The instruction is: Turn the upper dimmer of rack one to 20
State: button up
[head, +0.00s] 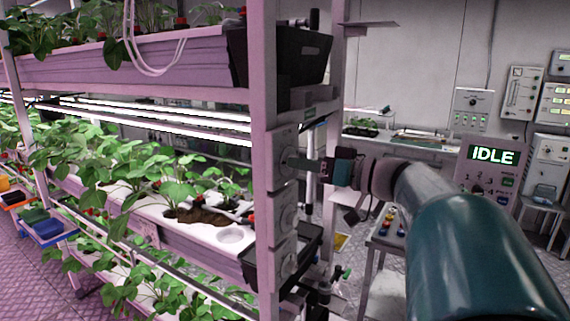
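The rack (259,100) stands at the left, with plant troughs on several levels. On its end post is a column of pale dimmer boxes. I cannot tell whether the fingers touch or grip the knob, and the dimmer's setting is not readable. A second dimmer (288,208) with a round knob sits below it, and another box (287,262) lower still.
A control panel (487,172) with a lit "IDLE" display stands at the right. A small table (385,240) with coloured buttons is below my arm. Black bins (300,55) stick out at the rack's end. A bench (400,143) and wall boxes (522,93) are behind.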

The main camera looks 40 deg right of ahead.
jog(key=o, duration=0.3)
jog(key=shift+o, duration=0.2)
jog(key=shift+s, duration=0.1)
jog(key=v, duration=1.3)
jog(key=shift+s+d, duration=0.2)
jog(key=shift+s, duration=0.05)
jog(key=w+a+f+m+g+y, duration=0.1)
jog(key=w+a+f+g, duration=0.25)
jog(key=a+f, duration=0.45)
jog(key=w+a+f+g+y, duration=0.1)
jog(key=w+a+f+g, duration=0.3)
jog(key=a, duration=0.7)
jog(key=s+a+f+g+h, duration=0.3)
jog(key=s+a+f+h, duration=0.2)
jog(key=a+f+h, duration=0.3)
jog(key=a+f, duration=0.3)
jog(key=a, duration=0.2)
jog(key=shift+a+f+g, duration=0.15)
jog(key=shift+f+g, duration=0.2)
